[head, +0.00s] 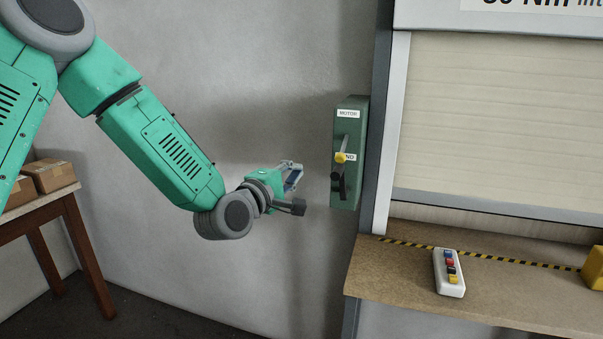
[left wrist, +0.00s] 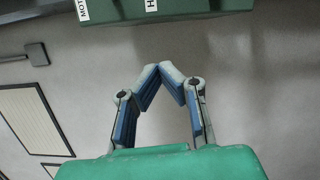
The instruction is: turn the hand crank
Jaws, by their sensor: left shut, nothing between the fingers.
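A green box (head: 357,130) is mounted on the post at the left of the shutter. It has a MOTOR label on top and a second label lower, partly hidden, ending in "ND". On its front are a grey lever with a yellow knob (head: 341,157) and a black handle-like part (head: 338,185) below; I cannot tell exactly how they join as the hand crank. My left gripper (head: 294,176) is left of the box, apart from it, shut and empty. In the left wrist view its blue-padded fingertips (left wrist: 160,70) meet, with the green box (left wrist: 150,12) above. My right gripper is not in view.
A shutter (head: 495,125) stands right of the box, above a wooden ledge (head: 400,278) with a white button pendant (head: 449,272) and a yellow object (head: 594,268). Cardboard boxes (head: 50,175) sit on a table at the left. Open space lies before the grey wall.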

